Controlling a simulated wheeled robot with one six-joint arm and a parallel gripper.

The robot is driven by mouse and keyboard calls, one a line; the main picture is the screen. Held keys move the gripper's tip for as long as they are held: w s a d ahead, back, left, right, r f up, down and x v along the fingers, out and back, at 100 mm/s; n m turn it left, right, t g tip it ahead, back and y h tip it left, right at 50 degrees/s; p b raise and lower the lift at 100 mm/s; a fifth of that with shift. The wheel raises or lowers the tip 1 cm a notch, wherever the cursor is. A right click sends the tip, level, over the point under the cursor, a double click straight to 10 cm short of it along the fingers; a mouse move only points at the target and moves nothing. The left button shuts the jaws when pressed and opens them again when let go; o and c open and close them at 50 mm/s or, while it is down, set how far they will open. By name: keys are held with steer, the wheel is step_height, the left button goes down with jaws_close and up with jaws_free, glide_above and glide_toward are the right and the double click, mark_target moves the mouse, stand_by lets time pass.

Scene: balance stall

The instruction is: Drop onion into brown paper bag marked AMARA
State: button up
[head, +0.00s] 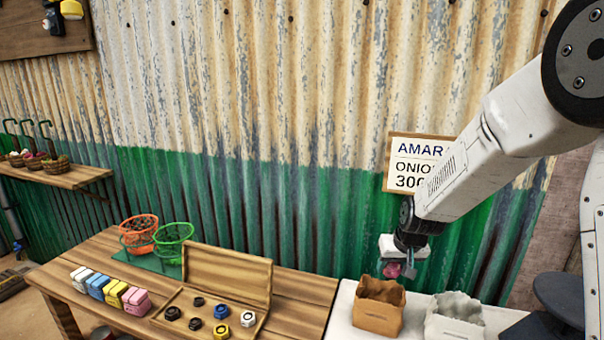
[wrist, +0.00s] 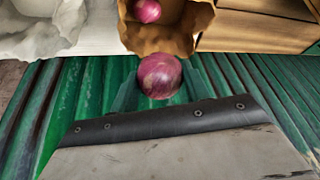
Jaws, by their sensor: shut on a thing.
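My gripper (head: 402,265) is shut on a purple-red onion (head: 392,270), above and slightly behind the bags. In the wrist view the held onion (wrist: 159,76) is at the centre. The open brown paper bag (head: 376,317) stands on the pale surface below my gripper; its crumpled mouth shows at the top of the wrist view (wrist: 172,42). Another onion (wrist: 148,10) is at the bag's mouth or inside it in the wrist view. No name is readable on the bag. A wall sign (head: 408,165), partly hidden by my arm, reads "AMAR", "ONIO" and "30".
A white bag (head: 455,318) stands right of the brown one. Left of them, a wooden table (head: 110,250) holds an open wooden box (head: 228,268) of weights, coloured blocks (head: 110,290) and orange and green baskets (head: 173,238). The corrugated wall (head: 280,200) is close behind.

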mark_target(391, 274)
steer(key=shift+f, duration=1.5)
steer(key=o, duration=1.1)
steer(key=v, duration=0.7)
steer(key=shift+s+r, duration=0.15)
steer(key=shift+r, duration=0.25)
steer(key=shift+s, duration=0.1)
